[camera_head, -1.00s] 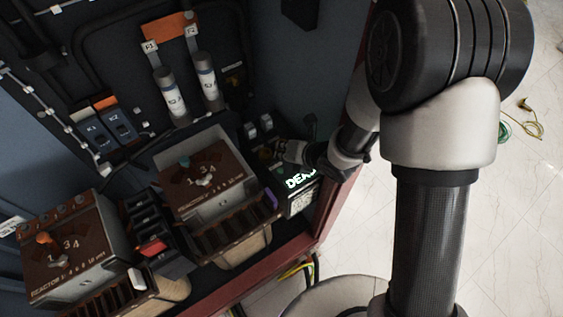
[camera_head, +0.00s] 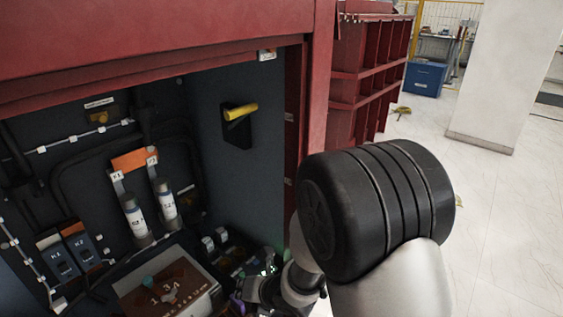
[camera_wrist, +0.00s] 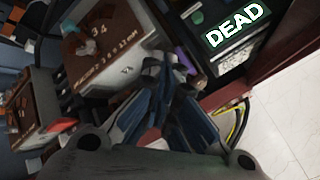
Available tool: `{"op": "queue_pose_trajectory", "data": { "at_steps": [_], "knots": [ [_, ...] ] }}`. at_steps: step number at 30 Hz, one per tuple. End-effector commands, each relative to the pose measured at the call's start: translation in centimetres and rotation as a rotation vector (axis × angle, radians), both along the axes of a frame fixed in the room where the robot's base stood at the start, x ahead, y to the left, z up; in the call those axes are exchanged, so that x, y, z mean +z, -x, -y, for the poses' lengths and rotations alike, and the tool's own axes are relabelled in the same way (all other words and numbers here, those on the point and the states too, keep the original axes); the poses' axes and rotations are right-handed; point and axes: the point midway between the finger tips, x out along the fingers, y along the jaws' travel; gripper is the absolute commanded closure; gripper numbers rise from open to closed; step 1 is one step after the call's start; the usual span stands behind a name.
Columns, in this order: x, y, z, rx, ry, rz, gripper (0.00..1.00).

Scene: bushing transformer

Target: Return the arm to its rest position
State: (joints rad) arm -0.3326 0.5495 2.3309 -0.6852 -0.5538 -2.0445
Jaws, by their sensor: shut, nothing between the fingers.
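My arm (camera_head: 385,225) reaches into the open cabinet from the right in the head view. My gripper (camera_head: 245,292) is at the cabinet's lower right, just right of a brown-topped reactor unit (camera_head: 165,283). In the wrist view my gripper (camera_wrist: 166,66) is shut with nothing visible between its fingers. Its tips overlap the right edge of the reactor unit (camera_wrist: 105,45); whether they touch it I cannot tell. A black box with a lit "DEAD" label (camera_wrist: 235,24) is to the right of the tips. In the head view my gripper and wrist largely hide that box.
The cabinet's red frame (camera_head: 300,120) stands close beside my arm. A yellow handle (camera_head: 240,110) is on the inner side wall. Two white cylinders (camera_head: 150,208) stand at the back. Yellow and black cables (camera_wrist: 238,120) hang near the cabinet edge. Open floor (camera_head: 490,210) lies to the right.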

Motion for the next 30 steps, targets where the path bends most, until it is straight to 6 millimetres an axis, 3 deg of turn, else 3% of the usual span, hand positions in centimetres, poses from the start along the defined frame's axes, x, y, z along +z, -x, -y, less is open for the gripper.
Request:
{"op": "queue_pose_trajectory", "data": {
  "at_steps": [8,14,18,22,26,30],
  "knots": [
    [5.6,-1.8,6.4,-0.429,-0.076,-0.12,1.0],
    [11.7,-0.5,13.4,-0.927,-0.247,-0.245,1.0],
    [16.1,3.3,18.8,-1.379,-0.471,-0.364,1.0],
    [19.1,8.5,22.3,-1.776,-0.72,-0.483,1.0],
    [20.9,14.3,24.0,-2.123,-0.976,-0.609,1.0],
    [21.7,19.3,24.2,-2.389,-1.187,-0.727,1.0]
  ]
}}
